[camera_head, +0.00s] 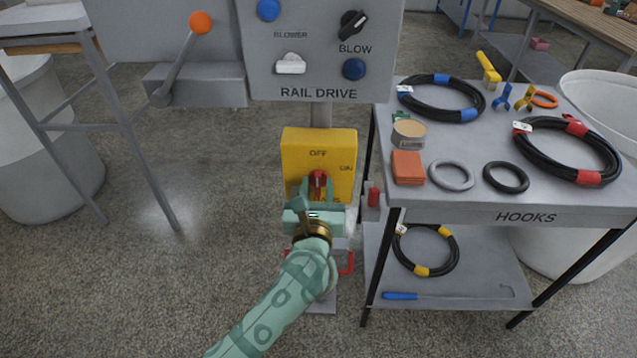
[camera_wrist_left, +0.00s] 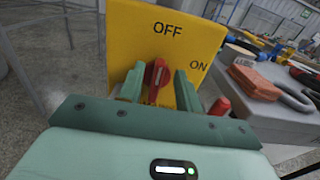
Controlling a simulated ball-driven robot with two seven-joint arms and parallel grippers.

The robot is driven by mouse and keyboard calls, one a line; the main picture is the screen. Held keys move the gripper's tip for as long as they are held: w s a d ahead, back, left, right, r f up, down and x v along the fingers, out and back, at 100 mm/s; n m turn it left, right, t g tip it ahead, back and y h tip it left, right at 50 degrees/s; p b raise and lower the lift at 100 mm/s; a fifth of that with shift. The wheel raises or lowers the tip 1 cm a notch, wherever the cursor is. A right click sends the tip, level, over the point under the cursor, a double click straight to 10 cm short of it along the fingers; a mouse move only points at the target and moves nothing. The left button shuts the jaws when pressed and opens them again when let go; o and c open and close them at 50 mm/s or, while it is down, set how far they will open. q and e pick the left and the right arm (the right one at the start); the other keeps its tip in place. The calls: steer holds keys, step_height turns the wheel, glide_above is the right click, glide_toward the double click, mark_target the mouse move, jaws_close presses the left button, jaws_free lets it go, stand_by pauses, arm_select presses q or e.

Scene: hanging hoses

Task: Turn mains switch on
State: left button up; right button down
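The mains switch is a yellow box (camera_head: 338,150) on a grey post, marked OFF at the top and ON at its right side. Its red knob (camera_head: 317,180) stands roughly upright, toward OFF; it also shows in the left wrist view (camera_wrist_left: 157,78). My left gripper (camera_head: 318,190) is at the box front, its two green fingers on either side of the knob. In the left wrist view, the fingers (camera_wrist_left: 160,87) stand open around the knob, with a narrow gap on the right; contact on the left is unclear. My right gripper is not in view.
A grey panel (camera_head: 290,85) labelled RAIL DRIVE is above the box, with an orange-knobbed lever (camera_head: 201,22) to its left. A HOOKS cart (camera_head: 450,206) with hoses and rings stands close on the right.

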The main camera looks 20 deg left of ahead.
arm_select(q)
steer(key=shift+x, duration=1.1)
steer(key=shift+c, duration=0.3)
jaws_close()
